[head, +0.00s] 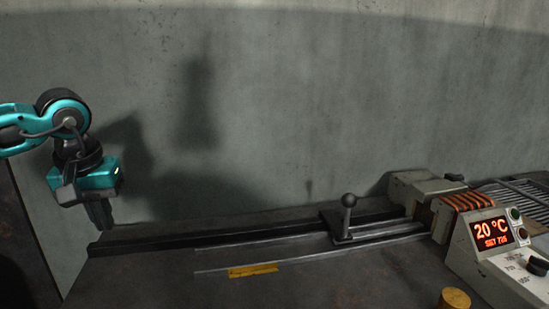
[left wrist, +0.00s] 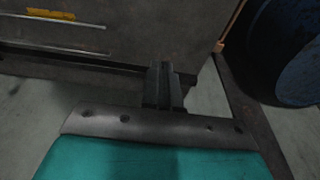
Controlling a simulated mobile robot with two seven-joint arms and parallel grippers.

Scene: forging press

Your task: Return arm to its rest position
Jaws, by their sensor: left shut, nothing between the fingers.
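My left arm comes in from the left in the head view, teal and black. Its gripper (head: 101,214) points down at the left end of the dark bench, near the end of a long black rail. The fingers are shut with nothing between them. In the left wrist view the closed fingers (left wrist: 163,85) show over the bench edge, empty. My right gripper is in neither view.
A dark bench (head: 150,275) carries a black rail (head: 180,241) with a ball-topped lever (head: 347,215). A yellow strip (head: 253,270) lies in front. A heater with orange coils (head: 465,202) and a control box (head: 492,232) reading 20 °C stand right. A blue round object (left wrist: 285,50) is beside the bench.

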